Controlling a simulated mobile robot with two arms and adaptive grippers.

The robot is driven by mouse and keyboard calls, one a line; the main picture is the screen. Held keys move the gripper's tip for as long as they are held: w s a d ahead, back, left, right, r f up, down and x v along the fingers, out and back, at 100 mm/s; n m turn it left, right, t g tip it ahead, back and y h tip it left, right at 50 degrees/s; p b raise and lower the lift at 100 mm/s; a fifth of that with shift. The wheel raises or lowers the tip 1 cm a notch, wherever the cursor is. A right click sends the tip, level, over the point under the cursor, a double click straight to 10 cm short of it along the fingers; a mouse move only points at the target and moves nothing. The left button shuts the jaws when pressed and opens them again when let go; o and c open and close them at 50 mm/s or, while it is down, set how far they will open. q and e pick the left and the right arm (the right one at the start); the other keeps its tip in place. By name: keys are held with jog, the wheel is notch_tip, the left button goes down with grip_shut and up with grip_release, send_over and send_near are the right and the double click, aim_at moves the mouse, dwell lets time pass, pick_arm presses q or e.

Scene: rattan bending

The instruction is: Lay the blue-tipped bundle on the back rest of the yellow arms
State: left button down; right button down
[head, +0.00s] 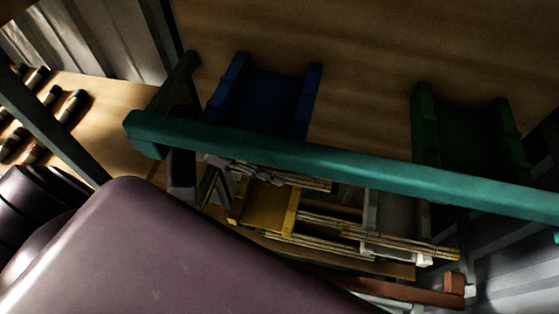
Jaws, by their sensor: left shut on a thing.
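The yellow arms (266,207) stand below the teal bar, in the middle of the view. My left gripper (232,166) is shut on a thin bundle of pale sticks (308,182), which extends to the right just beyond the yellow arms in the picture. I cannot make out a blue tip; the bundle's left end is hidden by the gripper. I cannot tell whether the bundle touches the yellow arms. Other bundles (345,228) lie lower right, across the yellow and grey arms. My right gripper is not in view.
A teal bar (330,162) crosses the view above the yellow arms. Blue arms (270,98) and green arms (465,135) stand behind it, over a wooden surface. Grey arms (395,215) stand right of the yellow ones. Several dark cylinders (72,108) lie at left.

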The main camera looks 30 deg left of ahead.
pick_arm(q)
jog(key=shift+w+a+f+p, duration=0.1)
jog(key=shift+w+a+f, duration=0.1)
jog(key=shift+w+f, duration=0.45)
jog(key=shift+w+a+f+p, duration=0.2)
jog(key=shift+w+f, duration=0.3)
jog(key=shift+w, duration=0.3)
jog(key=shift+w+a+f+p, duration=0.1)
jog(key=shift+w+a+f, duration=0.1)
jog(key=shift+w+f, duration=0.45)
jog(key=shift+f, duration=0.55)
jog(key=c, duration=1.7)
grip_release()
jog(key=shift+o, duration=0.2)
jog(key=shift+r, duration=0.1)
